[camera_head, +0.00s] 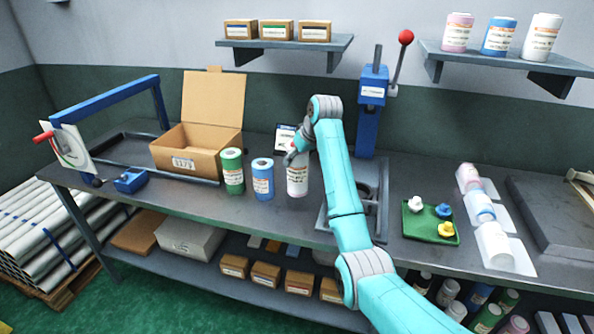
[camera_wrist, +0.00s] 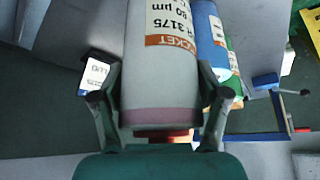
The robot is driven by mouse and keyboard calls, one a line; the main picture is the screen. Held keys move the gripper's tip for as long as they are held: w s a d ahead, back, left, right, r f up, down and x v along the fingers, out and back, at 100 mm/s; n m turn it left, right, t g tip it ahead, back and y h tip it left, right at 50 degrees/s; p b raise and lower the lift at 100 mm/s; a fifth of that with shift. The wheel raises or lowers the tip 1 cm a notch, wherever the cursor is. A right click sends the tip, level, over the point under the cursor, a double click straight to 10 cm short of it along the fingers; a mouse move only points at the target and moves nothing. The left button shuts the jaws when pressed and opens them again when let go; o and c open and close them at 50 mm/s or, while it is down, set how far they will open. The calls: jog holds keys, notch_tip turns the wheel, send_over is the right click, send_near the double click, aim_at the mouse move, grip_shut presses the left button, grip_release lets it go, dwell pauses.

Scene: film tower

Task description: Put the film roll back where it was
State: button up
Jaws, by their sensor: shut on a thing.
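My gripper (camera_head: 293,156) is shut on a white film roll (camera_head: 297,180) with an orange-marked label. The roll is upright over the bench, and I cannot tell whether its base touches the top. In the wrist view my gripper's fingers (camera_wrist: 160,98) clasp both sides of the white roll (camera_wrist: 160,75), near its pinkish end. A blue roll (camera_head: 262,180) stands just left of it, and a green roll (camera_head: 232,171) stands further left. Both also show behind it in the wrist view, blue (camera_wrist: 206,25) and green (camera_wrist: 235,60).
An open cardboard box (camera_head: 185,160) stands left of the rolls. A blue lever press (camera_head: 370,115) stands behind my arm. Right are a green tray (camera_head: 413,233) of coloured pieces and rolls on white holders, including a white one (camera_head: 493,241). The right wall shelf (camera_head: 510,58) bears three rolls.

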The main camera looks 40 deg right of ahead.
jog(key=shift+f, duration=2)
jog(key=o, duration=1.7)
jog(key=v, duration=1.2)
